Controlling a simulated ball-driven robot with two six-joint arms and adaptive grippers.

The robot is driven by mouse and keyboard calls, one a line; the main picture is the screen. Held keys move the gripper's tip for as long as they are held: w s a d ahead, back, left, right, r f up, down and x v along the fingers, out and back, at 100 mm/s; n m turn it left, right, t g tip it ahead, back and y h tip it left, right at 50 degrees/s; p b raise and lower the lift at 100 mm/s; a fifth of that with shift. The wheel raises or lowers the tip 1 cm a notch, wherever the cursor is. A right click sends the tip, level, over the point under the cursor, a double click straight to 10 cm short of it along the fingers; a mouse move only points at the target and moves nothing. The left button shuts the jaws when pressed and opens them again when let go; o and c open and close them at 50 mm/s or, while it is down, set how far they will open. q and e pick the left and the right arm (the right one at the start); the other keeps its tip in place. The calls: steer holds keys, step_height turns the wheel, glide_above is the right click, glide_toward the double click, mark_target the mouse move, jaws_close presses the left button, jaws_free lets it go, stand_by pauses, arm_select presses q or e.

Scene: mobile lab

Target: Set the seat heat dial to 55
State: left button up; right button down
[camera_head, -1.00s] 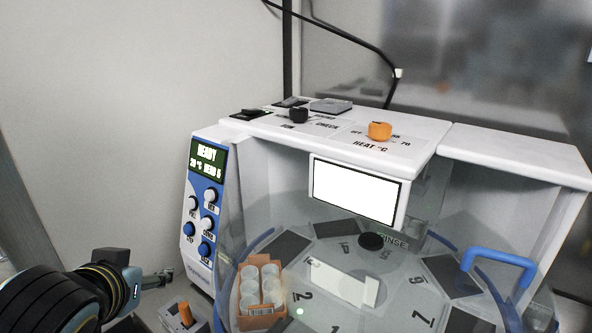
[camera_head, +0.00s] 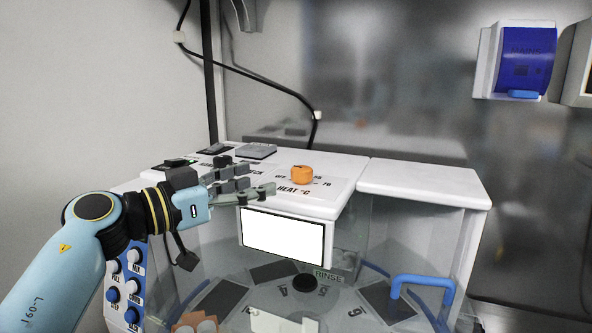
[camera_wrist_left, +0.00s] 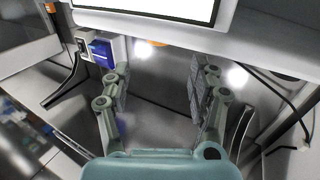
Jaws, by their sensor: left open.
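The orange seat heat dial (camera_head: 302,174) sits on the white top of the machine (camera_head: 338,192), behind the "HEAT °C" print. A "70" shows to its right; its pointer setting is too small to read. My left gripper (camera_head: 258,180) is to the left of the dial, over the machine top's front part, apart from the dial. It is open and empty. In the left wrist view its two fingers (camera_wrist_left: 160,72) are spread, with a sliver of orange, probably the dial, beyond them at the upper edge. My right gripper is not in view.
A black knob (camera_head: 222,161) and grey block (camera_head: 256,151) stand behind the gripper on the machine top. A blank white panel (camera_head: 283,236) hangs at the front, above a carousel under a clear cover with a blue handle (camera_head: 424,281). The top's right part (camera_head: 425,180) is clear.

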mark_target(293, 171)
arm_select(q)
steer(key=x, duration=1)
steer(key=c, duration=1.2)
steer(key=shift+m+g+h+p, duration=0.4)
steer(key=shift+m+g+h, duration=0.35)
steer(key=shift+g, duration=0.25)
steer(key=o, duration=1.2)
steer(key=shift+a, duration=0.1)
steer(key=v, duration=1.1)
steer(key=shift+s+a, duration=0.3)
